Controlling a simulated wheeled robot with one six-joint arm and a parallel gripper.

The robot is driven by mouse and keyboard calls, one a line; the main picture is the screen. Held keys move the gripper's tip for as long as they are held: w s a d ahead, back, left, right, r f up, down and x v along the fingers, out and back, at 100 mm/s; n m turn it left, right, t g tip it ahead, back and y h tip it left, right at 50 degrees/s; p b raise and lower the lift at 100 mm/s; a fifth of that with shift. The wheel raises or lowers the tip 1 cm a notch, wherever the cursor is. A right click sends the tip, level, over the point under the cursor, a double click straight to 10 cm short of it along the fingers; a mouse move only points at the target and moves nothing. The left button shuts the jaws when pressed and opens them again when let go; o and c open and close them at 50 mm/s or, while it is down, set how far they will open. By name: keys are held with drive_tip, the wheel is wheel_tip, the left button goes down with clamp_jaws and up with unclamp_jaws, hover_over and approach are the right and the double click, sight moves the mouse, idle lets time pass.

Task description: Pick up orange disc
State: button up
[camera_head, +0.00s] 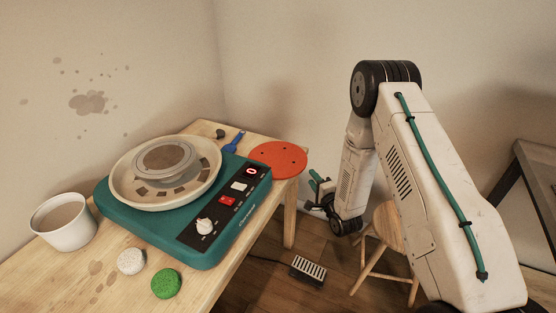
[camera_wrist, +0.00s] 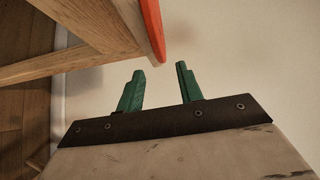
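The orange disc (camera_head: 278,159) is flat and round with small dark holes. It lies on the right end of the wooden table, beside the teal pottery wheel, and its right side appears to stick out past the table edge. In the wrist view its orange rim (camera_wrist: 153,30) shows edge-on at the top. My gripper (camera_head: 316,190) is to the right of the disc and a little lower, apart from it. In the wrist view my gripper's two green fingers (camera_wrist: 161,75) are spread with nothing between them.
The wooden table (camera_head: 218,278) holds the pottery wheel (camera_head: 226,216), a white bucket (camera_head: 64,229), a green sponge (camera_head: 166,284), a white lump (camera_head: 131,261) and a blue tool (camera_head: 234,142). A stool (camera_head: 388,228) and foot pedal (camera_head: 308,270) stand on the floor. The wall is close behind.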

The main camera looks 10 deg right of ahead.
drive_tip(key=x, duration=0.7)
drive_tip(key=shift+a, duration=0.25)
drive_tip(key=shift+w, duration=0.1)
clamp_jaws()
